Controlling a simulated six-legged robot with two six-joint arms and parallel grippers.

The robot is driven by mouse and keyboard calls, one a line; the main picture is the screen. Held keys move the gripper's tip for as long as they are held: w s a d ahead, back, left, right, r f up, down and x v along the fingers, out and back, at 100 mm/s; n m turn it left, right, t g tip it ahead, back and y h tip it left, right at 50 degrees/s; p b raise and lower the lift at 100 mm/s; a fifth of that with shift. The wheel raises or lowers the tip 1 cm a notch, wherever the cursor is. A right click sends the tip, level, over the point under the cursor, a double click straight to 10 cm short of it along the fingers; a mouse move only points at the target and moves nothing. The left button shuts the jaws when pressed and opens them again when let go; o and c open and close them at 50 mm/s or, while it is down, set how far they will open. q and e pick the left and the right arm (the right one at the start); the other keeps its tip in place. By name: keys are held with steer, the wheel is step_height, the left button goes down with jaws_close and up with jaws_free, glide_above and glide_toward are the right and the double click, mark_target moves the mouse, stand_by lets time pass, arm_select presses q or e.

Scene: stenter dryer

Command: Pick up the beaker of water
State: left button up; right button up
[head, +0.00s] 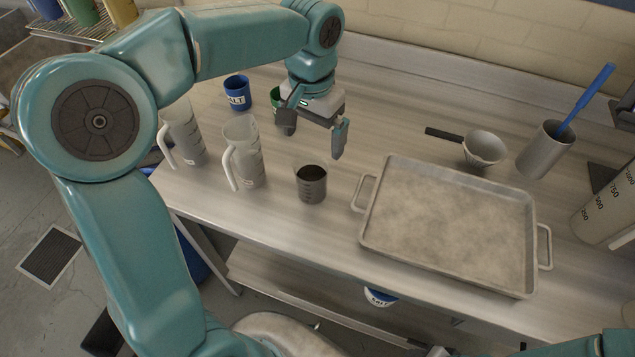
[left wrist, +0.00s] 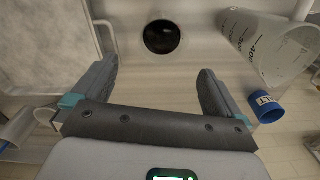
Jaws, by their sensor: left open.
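A small grey beaker (head: 311,186) with marks on its side and a dark inside stands upright on the steel table. It also shows in the left wrist view (left wrist: 162,37) as a dark round opening ahead of the fingers. I cannot make out the water in it. My left gripper (head: 313,133) is open and empty, above and behind the beaker in the head view, apart from it. Its two fingers are spread in the left wrist view (left wrist: 158,72). My right gripper is not in view.
Two clear handled jugs (head: 244,152) (head: 183,135) stand left of the beaker. A blue labelled cup (head: 237,92) is behind them. A large tray (head: 450,272) lies to the right, with a small pan (head: 485,148) and a metal holder (head: 545,150) behind. A big graduated jug (head: 606,212) stands far right.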

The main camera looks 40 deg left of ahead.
mark_target(312, 163)
arm_select(q)
steer(key=f, duration=0.7)
steer(key=shift+s+a+f, duration=0.2)
steer(key=shift+f, duration=0.15)
steer(key=shift+d+f, duration=0.1)
steer(key=shift+f, duration=0.2)
steer(key=shift+s+f, duration=0.15)
steer(key=shift+f, duration=0.05)
step_height(312, 163, down, 5)
steer(key=shift+d+f+p, duration=0.1)
steer(key=shift+p, duration=0.25)
steer(key=shift+s, duration=0.15)
steer(key=c, duration=1.2)
